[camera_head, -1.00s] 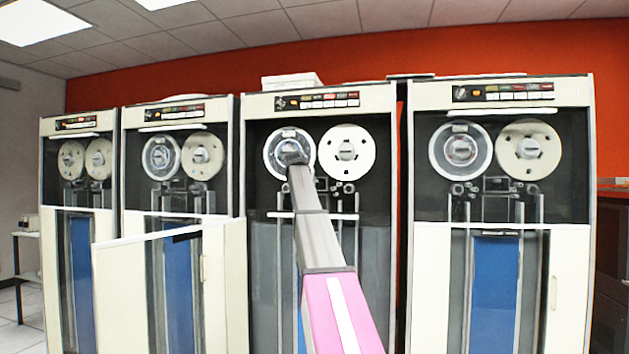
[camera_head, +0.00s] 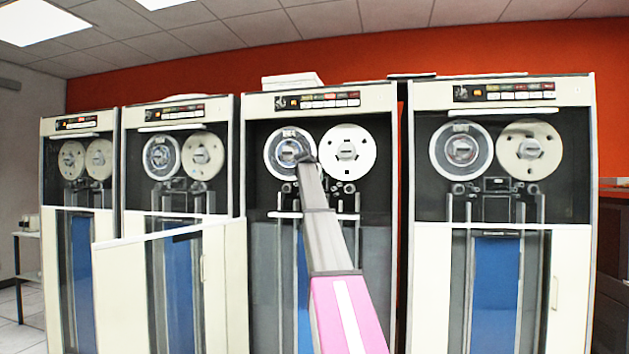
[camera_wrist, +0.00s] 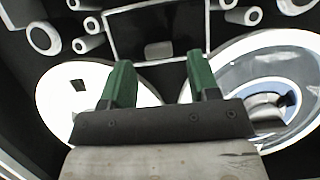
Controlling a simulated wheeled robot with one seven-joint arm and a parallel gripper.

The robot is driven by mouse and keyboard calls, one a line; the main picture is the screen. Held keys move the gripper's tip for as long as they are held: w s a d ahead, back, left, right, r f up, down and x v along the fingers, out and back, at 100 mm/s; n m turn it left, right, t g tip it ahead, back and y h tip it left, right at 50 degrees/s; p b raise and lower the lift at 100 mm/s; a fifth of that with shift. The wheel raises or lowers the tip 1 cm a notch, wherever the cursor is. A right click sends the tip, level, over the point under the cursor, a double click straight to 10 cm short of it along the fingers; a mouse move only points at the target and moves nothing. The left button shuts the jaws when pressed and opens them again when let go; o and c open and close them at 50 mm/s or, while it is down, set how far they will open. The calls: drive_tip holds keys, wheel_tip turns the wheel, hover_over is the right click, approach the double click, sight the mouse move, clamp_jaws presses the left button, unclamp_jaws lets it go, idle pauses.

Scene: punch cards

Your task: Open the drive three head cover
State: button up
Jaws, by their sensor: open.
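The third tape drive from the left (camera_head: 384,115) faces me, with two reels (camera_head: 347,150) behind its front. In the wrist view, a dark rectangular cover with a light rim (camera_wrist: 178,20) and a small grey knob (camera_wrist: 158,50) lies just past my fingertips; I take it for the head cover, and it looks closed. My gripper (camera_wrist: 160,68) has two green fingers, spread apart with nothing between them. They point towards the knob; contact cannot be told. In the head view, my arm hides the fingers and much of the cover.
In the wrist view, the reels (camera_wrist: 65,95) lie below and beside the fingers, with several rollers (camera_wrist: 44,39) around the cover. A cream door (camera_head: 165,295) stands swung open at drive three's left. Other drives (camera_head: 592,240) stand on both sides.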

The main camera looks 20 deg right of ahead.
drive_tip(key=shift+w+d+f, duration=0.25)
drive_tip(key=shift+w+d, duration=0.15)
drive_tip(key=shift+w, duration=0.15)
drive_tip(key=c, duration=0.9)
drive_tip(key=shift+s, duration=0.1)
drive_tip(key=shift+f, duration=0.1)
drive_tip(key=shift+s+a+f+t+h, duration=0.35)
drive_tip(key=shift+f+t+h, duration=0.4)
drive_tip(key=shift+t, duration=0.45)
drive_tip(key=shift+s+a+f+t+h, duration=0.25)
drive_tip(key=shift+s+f+t+h, duration=0.25)
drive_tip(key=shift+t+h, duration=0.55)
drive_tip(key=shift+s+a+f+t+h, duration=0.35)
drive_tip(key=shift+f+t+h, duration=0.3)
drive_tip(key=shift+t, duration=0.7)
drive_tip(key=shift+f, duration=0.1)
